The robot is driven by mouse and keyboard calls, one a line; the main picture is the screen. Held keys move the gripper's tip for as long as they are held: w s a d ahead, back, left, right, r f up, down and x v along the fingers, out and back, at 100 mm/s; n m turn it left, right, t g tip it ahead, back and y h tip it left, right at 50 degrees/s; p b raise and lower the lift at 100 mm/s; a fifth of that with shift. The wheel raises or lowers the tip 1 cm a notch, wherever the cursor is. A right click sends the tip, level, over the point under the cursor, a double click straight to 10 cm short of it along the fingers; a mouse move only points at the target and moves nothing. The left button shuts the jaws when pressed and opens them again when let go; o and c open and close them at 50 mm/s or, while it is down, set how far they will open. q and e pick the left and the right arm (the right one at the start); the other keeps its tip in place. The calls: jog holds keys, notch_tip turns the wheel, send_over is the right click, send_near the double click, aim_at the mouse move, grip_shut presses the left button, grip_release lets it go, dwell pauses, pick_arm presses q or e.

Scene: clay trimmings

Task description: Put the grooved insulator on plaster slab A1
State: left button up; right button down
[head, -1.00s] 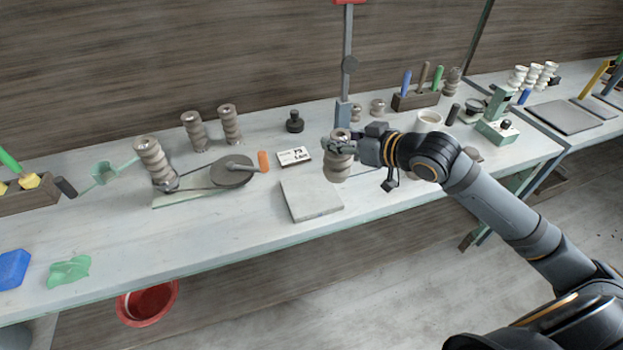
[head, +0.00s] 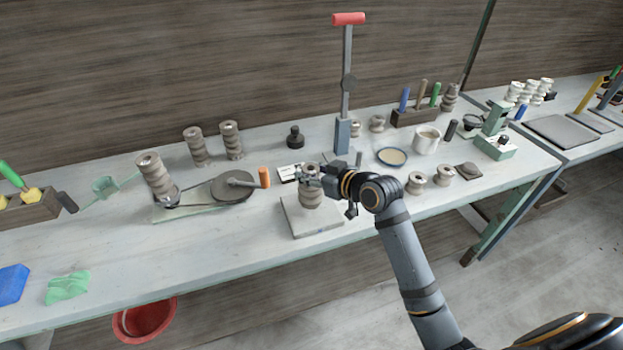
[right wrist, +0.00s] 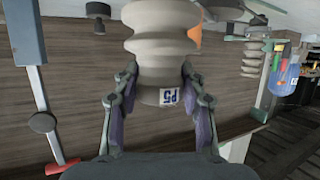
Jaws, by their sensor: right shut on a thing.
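The grooved insulator (head: 311,196) is grey-beige, ribbed and upright over the pale plaster slab (head: 300,226). My right gripper (head: 312,173) is shut on its upper part. The insulator's lower end overlaps the slab's middle in the head view; I cannot tell whether it touches. In the right wrist view the insulator (right wrist: 162,45) sits between both fingers of my gripper (right wrist: 160,82), and a small "P5" label shows on it. A white card (head: 288,173) lies behind the slab, partly hidden by the gripper. My left gripper is not in view.
A wheel device (head: 233,187) with an orange handle stands left of the slab. A tall post with a red handle (head: 348,19) stands behind. Small insulators (head: 417,183), a mug (head: 426,140) and a dish (head: 391,156) are to the right.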

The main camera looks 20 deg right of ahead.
notch_tip(320, 180, down, 2)
jog(key=shift+f, duration=0.1)
jog(key=shift+f, duration=0.2)
jog(key=c, duration=0.8)
grip_release()
jog(key=shift+o, duration=0.2)
jog(key=shift+s+d+r, duration=0.1)
jog(key=shift+s, duration=0.05)
jog(key=p+v, duration=0.4)
jog(key=v, duration=0.7)
jog(key=shift+s+r, duration=0.25)
jog(key=shift+s, duration=0.05)
